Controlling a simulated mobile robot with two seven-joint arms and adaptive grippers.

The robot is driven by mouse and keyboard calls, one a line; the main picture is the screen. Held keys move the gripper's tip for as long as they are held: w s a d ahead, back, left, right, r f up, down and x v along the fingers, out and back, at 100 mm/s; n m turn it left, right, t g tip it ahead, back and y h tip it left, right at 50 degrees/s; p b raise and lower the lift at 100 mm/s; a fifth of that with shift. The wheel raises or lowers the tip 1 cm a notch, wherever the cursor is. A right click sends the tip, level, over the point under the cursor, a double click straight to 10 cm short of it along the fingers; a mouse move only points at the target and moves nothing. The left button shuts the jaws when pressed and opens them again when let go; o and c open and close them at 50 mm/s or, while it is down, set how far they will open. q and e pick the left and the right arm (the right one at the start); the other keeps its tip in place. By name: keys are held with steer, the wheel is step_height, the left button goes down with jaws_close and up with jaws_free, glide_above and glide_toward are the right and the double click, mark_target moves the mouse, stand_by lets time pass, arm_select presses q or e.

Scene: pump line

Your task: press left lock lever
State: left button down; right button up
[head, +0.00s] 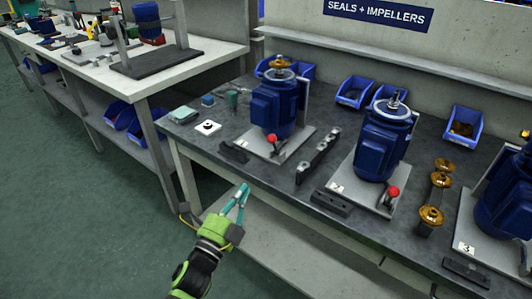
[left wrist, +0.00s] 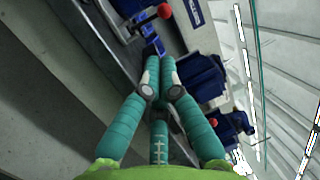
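The left lock lever has a red knob (head: 272,139) and stands at the front of the plate under the left blue pump (head: 275,103). A second red-knobbed lever (head: 393,191) stands by the middle pump (head: 384,140). My left gripper (head: 243,190) is in front of the bench's front edge, below and left of the left lever and apart from it. Its teal fingers meet at the tips with nothing between them. The left wrist view shows two red knobs, one near the top (left wrist: 164,10) and one at the right (left wrist: 213,122). My right gripper is not in view.
The dark bench top (head: 215,150) also holds a black slotted block (head: 318,156), a brass impeller stack (head: 433,200) and a third pump (head: 508,195). Blue bins (head: 354,92) line the back. Another bench (head: 200,62) stands at the left. The green floor (head: 70,200) is clear.

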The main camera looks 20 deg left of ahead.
arm_select(q)
steer(key=shift+d, duration=0.1)
glide_toward(274, 145)
steer(key=w+r, duration=0.2)
steer(key=w, duration=0.1)
steer(key=w+r, duration=0.1)
steer(key=w, duration=0.1)
steer(key=shift+w+d+p, duration=0.1)
steer(key=shift+d+p, duration=0.15)
steer(key=shift+p, duration=0.05)
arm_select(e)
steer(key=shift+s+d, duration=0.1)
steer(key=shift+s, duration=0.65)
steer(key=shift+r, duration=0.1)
